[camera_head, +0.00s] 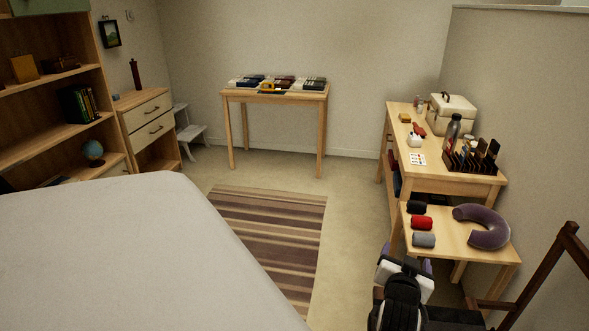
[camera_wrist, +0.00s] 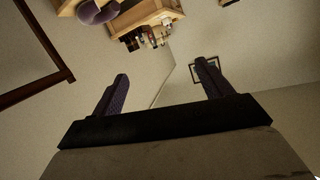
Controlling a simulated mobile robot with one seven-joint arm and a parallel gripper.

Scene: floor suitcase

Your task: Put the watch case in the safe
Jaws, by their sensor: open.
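I cannot pick out a watch case or a safe for certain in either view. A small tan box (camera_head: 405,118) lies on the right-hand table, and a dark box (camera_head: 60,64) sits on the upper shelf at left; I cannot tell whether either is the watch case. In the wrist view my gripper (camera_wrist: 160,86) is open, its two dark fingers wide apart with nothing between them. It points across the room and touches nothing. In the head view my arm shows at the bottom right, but its fingertips cannot be made out.
A low table (camera_head: 448,237) bears a purple neck pillow (camera_head: 489,233) and rolled cloths. Behind it, the taller table (camera_head: 436,180) bears a white case (camera_head: 451,113). A bed (camera_head: 120,250) fills the lower left. The striped rug (camera_head: 265,240) is clear. A wooden frame (camera_head: 535,275) stands at right.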

